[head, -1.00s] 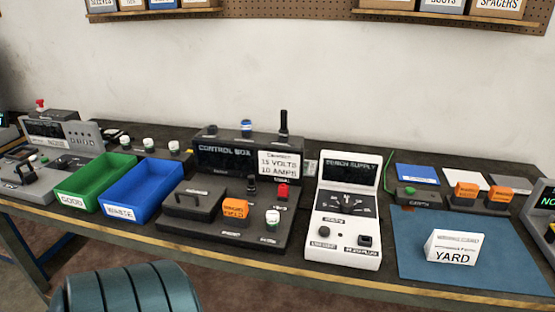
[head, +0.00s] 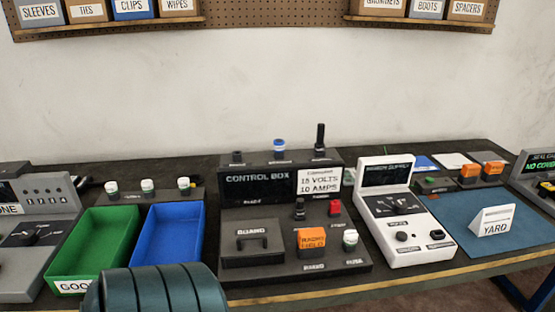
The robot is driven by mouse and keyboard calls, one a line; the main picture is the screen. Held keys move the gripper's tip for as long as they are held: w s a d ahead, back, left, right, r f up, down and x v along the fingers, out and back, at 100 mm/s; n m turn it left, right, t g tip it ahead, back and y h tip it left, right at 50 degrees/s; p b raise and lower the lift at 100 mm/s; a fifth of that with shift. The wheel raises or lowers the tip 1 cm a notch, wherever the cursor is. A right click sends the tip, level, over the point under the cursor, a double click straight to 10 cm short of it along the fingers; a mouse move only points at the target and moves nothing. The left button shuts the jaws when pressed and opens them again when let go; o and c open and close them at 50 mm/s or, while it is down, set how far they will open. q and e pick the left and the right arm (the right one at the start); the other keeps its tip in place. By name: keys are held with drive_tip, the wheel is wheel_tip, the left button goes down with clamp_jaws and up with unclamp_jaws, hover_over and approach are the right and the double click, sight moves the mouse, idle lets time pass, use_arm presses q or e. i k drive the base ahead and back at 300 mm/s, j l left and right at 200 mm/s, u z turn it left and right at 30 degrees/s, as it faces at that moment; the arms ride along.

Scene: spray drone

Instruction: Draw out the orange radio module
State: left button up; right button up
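An orange module (head: 311,241) with dark print, partly legible as "FIELD", sits upright in the front deck of the dark control box (head: 257,207), right of the black "BOARD" cover with its handle (head: 251,243). Two more orange blocks (head: 470,173) stand in dark holders at the far right of the bench. Their print is too small to read, so I cannot tell from lettering which block is the radio module. Neither of my grippers is in view.
A green bin (head: 88,262) and a blue bin (head: 173,242) stand left of the control box. A white bench supply (head: 420,243) stands close on its right, then a blue mat (head: 455,230) with a "YARD" card (head: 493,228). Knobs and a red button (head: 335,208) surround the orange module.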

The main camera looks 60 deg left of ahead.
sight(311, 238)
drive_tip(key=k+j, duration=0.8)
